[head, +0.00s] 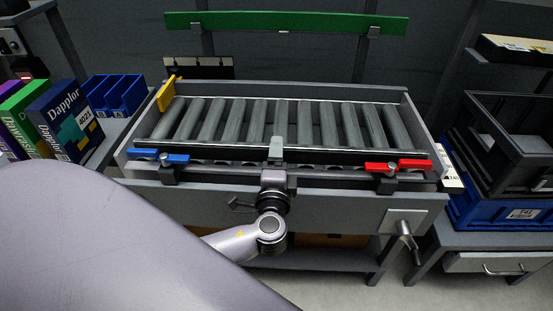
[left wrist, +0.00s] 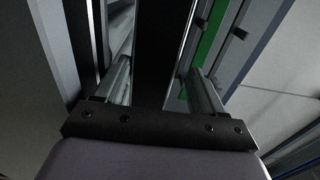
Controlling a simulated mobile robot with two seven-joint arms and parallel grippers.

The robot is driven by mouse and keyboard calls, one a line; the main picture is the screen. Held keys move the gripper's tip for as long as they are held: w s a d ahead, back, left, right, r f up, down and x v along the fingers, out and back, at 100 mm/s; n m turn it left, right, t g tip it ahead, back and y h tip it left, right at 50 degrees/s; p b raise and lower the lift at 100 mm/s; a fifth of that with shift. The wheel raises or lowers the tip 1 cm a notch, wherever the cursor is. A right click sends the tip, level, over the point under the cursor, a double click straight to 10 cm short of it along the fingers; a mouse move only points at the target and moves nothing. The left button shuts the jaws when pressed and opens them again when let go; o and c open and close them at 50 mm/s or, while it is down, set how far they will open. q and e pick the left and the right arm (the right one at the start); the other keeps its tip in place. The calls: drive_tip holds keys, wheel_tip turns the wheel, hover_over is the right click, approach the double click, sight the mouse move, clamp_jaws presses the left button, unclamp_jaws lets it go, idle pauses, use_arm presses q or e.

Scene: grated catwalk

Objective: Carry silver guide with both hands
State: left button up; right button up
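A long, narrow guide rail (head: 325,156), dark with a thin silver edge, lies along the front side of the roller conveyor; I take it as the silver guide. A blue clamp (head: 173,157) is near its left end and a red clamp (head: 381,167) near its right end. My left gripper (head: 276,150) is at the middle of the rail. In the left wrist view its two silver fingers (left wrist: 161,80) stand apart, on either side of a dark bar (left wrist: 158,45), with a gap at the right finger. My right gripper is not in view.
The roller conveyor (head: 140,150) fills the middle. A yellow stop (head: 166,94) stands at its left. Boxes (head: 66,122) and blue bins (head: 114,92) are at the left; dark and blue crates (head: 500,212) are at the right. A crank handle (head: 408,243) sticks out at the front right.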

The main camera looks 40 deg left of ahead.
use_arm(q)
drive_tip(key=shift+f, duration=0.4)
drive_tip(key=shift+r, duration=0.15)
drive_tip(key=shift+r+p, duration=0.3)
drive_tip(key=shift+p, duration=0.15)
drive_tip(key=shift+s+d+r, duration=0.15)
drive_tip(key=shift+s+d, duration=0.05)
drive_tip(key=shift+s, duration=0.05)
drive_tip(key=v, duration=1.1)
drive_tip(key=s+d+f+n+g+h, duration=0.2)
drive_tip(key=s+f+n+h, duration=0.1)
drive_tip(key=f+h, duration=0.3)
drive_tip(key=s+d+f+n+g+h, duration=0.2)
drive_tip(key=s+d+f+n+h, duration=0.1)
drive_tip(key=f+n+h, duration=0.3)
drive_tip(key=shift+s+d+g+p, duration=0.3)
drive_tip(key=shift+s+g+p, duration=0.1)
drive_tip(key=shift+s+p, duration=0.1)
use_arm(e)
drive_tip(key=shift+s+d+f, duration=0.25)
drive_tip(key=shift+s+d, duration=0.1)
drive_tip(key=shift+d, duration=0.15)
